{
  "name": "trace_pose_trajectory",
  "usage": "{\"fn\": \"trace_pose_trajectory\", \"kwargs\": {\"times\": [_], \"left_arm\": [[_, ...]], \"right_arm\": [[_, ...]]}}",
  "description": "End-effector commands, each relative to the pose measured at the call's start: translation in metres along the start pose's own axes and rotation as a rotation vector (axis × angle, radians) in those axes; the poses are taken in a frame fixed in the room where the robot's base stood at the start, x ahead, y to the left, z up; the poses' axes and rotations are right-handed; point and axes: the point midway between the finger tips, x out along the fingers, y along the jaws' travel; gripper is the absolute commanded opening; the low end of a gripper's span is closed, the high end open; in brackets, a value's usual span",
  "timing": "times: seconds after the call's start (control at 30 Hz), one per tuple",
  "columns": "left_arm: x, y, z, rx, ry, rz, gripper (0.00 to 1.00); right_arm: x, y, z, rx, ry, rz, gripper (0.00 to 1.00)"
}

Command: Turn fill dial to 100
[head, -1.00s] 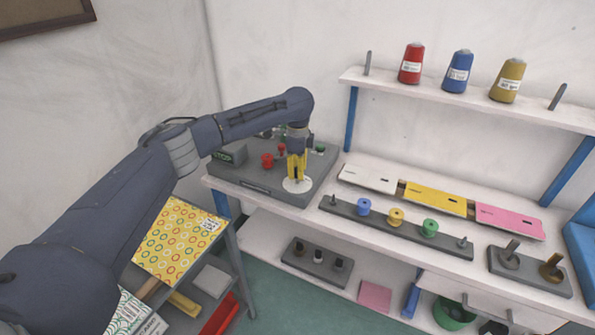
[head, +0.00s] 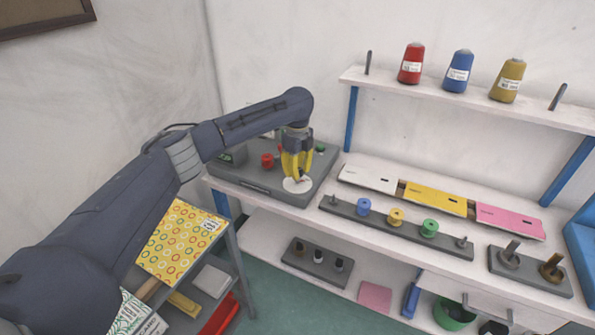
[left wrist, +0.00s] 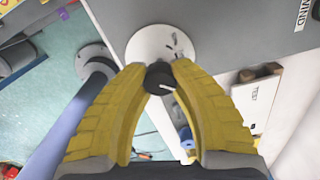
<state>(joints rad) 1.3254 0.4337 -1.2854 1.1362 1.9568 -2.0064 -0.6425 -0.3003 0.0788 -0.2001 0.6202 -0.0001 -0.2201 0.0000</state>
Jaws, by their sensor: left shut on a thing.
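The fill dial has a white round plate (head: 296,187) at the front right of the grey machine panel (head: 262,184). In the left wrist view, its plate (left wrist: 150,42) carries small dark marks, too small to read. Its black knob (left wrist: 157,80) shows a white pointer line toward the picture's right. My left gripper (head: 298,177), with yellow fingers, points down over the dial. Its fingertips (left wrist: 159,77) are closed on the knob, one on each side. The right gripper is out of view.
Red knobs (head: 267,160) and a green button (head: 320,148) stand on the panel close to my left gripper. Right of the panel is a rail with coloured bobbins (head: 396,216). White, yellow and pink plates (head: 435,200) lie behind it. Thread cones (head: 457,72) stand on the upper shelf.

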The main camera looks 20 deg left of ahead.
Motion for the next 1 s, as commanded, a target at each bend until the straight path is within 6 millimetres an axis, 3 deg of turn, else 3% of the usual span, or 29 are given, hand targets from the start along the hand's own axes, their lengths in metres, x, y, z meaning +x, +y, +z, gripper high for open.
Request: {"fn": "trace_pose_trajectory", "kwargs": {"times": [0.37,0.4,0.63,1.0], "left_arm": [[-0.0001,-0.0007,-0.0039,0.007,0.006,-0.001,0.00],[0.0000,-0.0007,-0.0040,0.007,0.007,-0.001,0.28],[0.0001,-0.0003,-0.0022,0.005,0.004,0.000,0.54],[-0.0052,-0.0004,-0.0008,0.004,0.002,-0.001,0.56]], "right_arm": [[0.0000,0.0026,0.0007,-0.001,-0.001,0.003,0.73],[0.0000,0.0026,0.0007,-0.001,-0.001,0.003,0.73],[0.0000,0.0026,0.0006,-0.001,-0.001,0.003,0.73],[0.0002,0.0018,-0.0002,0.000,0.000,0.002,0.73]]}}
